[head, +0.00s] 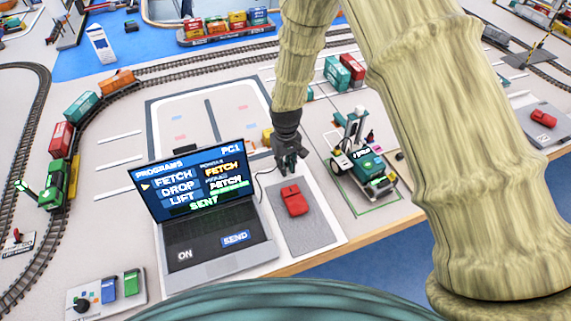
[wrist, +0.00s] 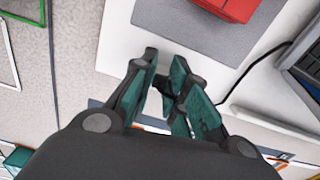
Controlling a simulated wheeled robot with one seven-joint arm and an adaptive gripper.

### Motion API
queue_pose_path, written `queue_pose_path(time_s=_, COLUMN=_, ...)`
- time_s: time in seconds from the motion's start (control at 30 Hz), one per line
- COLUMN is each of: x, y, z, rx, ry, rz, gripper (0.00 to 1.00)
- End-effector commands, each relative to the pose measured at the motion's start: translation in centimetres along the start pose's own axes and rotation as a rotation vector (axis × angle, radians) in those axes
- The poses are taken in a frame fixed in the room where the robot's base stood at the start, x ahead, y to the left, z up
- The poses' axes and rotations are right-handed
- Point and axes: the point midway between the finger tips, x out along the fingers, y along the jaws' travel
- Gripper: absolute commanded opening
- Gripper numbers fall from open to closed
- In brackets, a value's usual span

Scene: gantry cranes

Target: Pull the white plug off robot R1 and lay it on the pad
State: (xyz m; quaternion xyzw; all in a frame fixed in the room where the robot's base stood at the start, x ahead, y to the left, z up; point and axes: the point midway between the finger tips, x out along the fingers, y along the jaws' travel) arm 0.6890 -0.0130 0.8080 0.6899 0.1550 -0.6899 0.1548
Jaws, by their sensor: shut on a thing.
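My gripper (head: 289,168) hangs at the far end of the grey pad (head: 312,238), beyond a red block (head: 294,200) lying on that pad. In the wrist view my gripper (wrist: 166,66) has its fingers close together around a small dark part, with a black cable running up to them. The held plug is mostly hidden between the fingers, and its white colour cannot be made out. The pad (wrist: 190,22) also shows there, apart from the fingertips. A green and white wheeled robot (head: 372,170), seemingly R1, stands to the right of my gripper.
An open laptop (head: 215,262) stands close on the left, with the black cable (head: 259,184) between it and my gripper. Train tracks and wagons lie farther left and behind. The pad's near half is bare. The table edge is just in front.

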Motion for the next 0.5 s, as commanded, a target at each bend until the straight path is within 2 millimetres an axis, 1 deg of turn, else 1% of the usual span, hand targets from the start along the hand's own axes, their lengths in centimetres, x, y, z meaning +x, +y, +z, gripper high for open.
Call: queue_pose_path(time_s=0.5, x=0.50, y=0.00, z=0.00, rx=0.000, ry=0.000, rz=0.000, gripper=0.00)
